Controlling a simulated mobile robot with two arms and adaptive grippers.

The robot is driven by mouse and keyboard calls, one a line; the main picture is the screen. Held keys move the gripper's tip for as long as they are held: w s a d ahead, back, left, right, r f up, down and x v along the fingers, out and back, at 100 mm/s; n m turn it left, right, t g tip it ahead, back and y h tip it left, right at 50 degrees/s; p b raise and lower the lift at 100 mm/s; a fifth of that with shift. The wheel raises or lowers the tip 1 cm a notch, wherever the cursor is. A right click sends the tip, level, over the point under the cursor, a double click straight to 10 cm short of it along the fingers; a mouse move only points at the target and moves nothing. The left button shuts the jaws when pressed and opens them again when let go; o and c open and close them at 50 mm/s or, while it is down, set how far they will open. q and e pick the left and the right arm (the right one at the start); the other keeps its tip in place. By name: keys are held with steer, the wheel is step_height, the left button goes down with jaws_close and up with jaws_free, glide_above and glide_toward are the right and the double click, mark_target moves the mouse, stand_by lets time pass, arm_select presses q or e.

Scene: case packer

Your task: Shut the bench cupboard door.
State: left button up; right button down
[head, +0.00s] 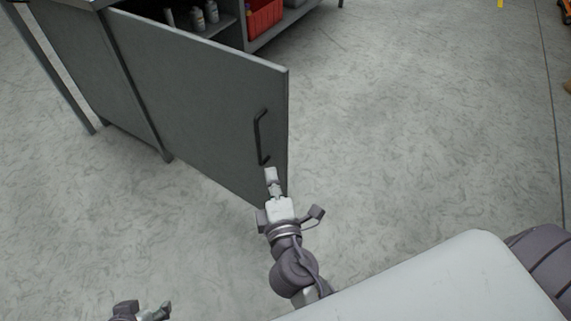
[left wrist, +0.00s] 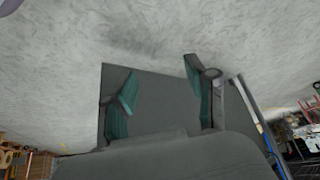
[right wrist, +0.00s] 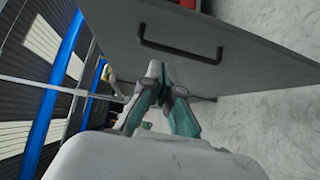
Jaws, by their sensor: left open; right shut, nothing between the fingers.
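The grey cupboard door (head: 200,105) stands swung open from the bench cupboard (head: 75,60), with its hinge side at the left. Its black bar handle (head: 262,138) is near the free edge, and it also shows in the right wrist view (right wrist: 180,50). My right gripper (head: 271,172) is shut and empty. Its fingertips are close to the door's handle-side face, just below the handle. I cannot tell whether they touch it. In the right wrist view my right gripper (right wrist: 160,75) points at the door. My left gripper (head: 141,312) is open and empty, low and away from the door.
Inside the cupboard are a red bin (head: 264,18) and several grey bottles (head: 204,16) on shelves. The concrete floor (head: 400,120) right of the door is clear. A bench leg (head: 65,75) stands at the far left.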

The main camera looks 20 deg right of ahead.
steer(key=r, duration=0.1)
steer(key=p, duration=0.1)
glide_toward(275, 121)
steer(key=w+a, duration=0.2)
steer(key=w, duration=0.2)
steer(key=shift+w+d+f+p, duration=0.2)
steer(key=shift+w+d+p, duration=0.15)
steer(key=shift+w+d, duration=0.45)
arm_select(q)
steer(key=shift+s+a+r+g+y, duration=0.1)
steer(key=shift+s+a+r+g, duration=0.2)
steer(key=shift+s, duration=0.45)
steer(key=shift+s+a+f+g+y, duration=0.15)
steer(key=shift+s+g, duration=0.3)
steer(key=shift+s, duration=0.3)
steer(key=shift+s+a+r+g+y, duration=0.1)
steer(key=shift+s+a+r+g, duration=0.2)
steer(key=shift+s, duration=0.45)
arm_select(e)
steer(key=shift+w+d, duration=0.35)
steer(key=shift+d, duration=0.3)
arm_select(q)
steer(key=shift+d, duration=0.1)
